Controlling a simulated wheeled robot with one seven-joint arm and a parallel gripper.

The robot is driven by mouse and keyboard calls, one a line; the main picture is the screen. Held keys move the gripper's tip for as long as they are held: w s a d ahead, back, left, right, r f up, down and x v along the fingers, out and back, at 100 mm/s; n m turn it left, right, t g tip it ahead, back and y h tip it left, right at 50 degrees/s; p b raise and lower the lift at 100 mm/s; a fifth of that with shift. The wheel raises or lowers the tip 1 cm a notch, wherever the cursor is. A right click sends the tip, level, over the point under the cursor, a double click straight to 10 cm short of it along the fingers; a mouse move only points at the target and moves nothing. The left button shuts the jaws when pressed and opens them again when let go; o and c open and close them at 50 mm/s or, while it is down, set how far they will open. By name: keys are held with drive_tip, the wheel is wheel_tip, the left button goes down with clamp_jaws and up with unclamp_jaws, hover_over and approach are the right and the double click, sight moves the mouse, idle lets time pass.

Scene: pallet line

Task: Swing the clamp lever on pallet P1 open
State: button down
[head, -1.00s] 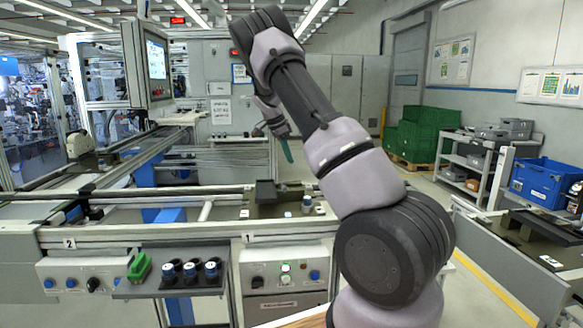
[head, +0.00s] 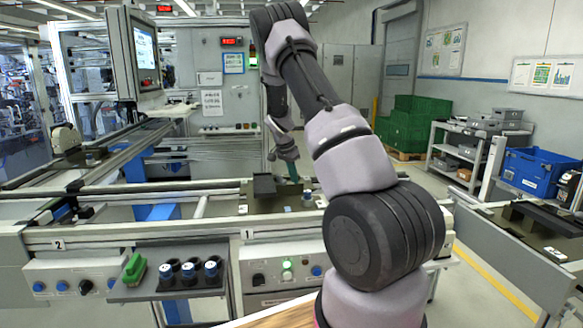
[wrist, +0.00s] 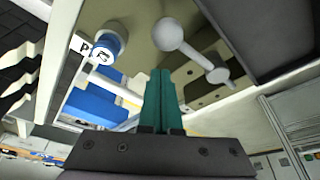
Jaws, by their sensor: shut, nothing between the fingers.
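Pallet P1 (head: 268,205) is an olive plate on the conveyor at station 1, with a dark block on it. In the wrist view, the clamp lever (wrist: 193,55) is a pale bar with a round ball knob at one end and a smaller knob at the other. A white label showing the letter P (wrist: 79,44) lies to its left, partly hidden by a blue and white cylinder (wrist: 107,44). My gripper (wrist: 160,72) has its teal fingers together and empty, pointing at the lever close to its ball end. I cannot tell whether they touch it. In the head view my gripper (head: 292,171) is over the pallet.
A tray (head: 170,287) with several blue-topped cylinders and a green brush (head: 135,269) hangs at the front, left of the button panel (head: 288,275). A monitor (head: 145,47) stands at the back left. A second conveyor (head: 530,240) is at the right.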

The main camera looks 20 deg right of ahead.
drive_tip(key=a, duration=0.2)
drive_tip(key=s+a+r, duration=0.1)
drive_tip(key=shift+s+a+r, duration=0.1)
drive_tip(key=shift+a, duration=0.05)
drive_tip(key=shift+a+m, duration=0.5)
drive_tip(key=shift+a, duration=0.25)
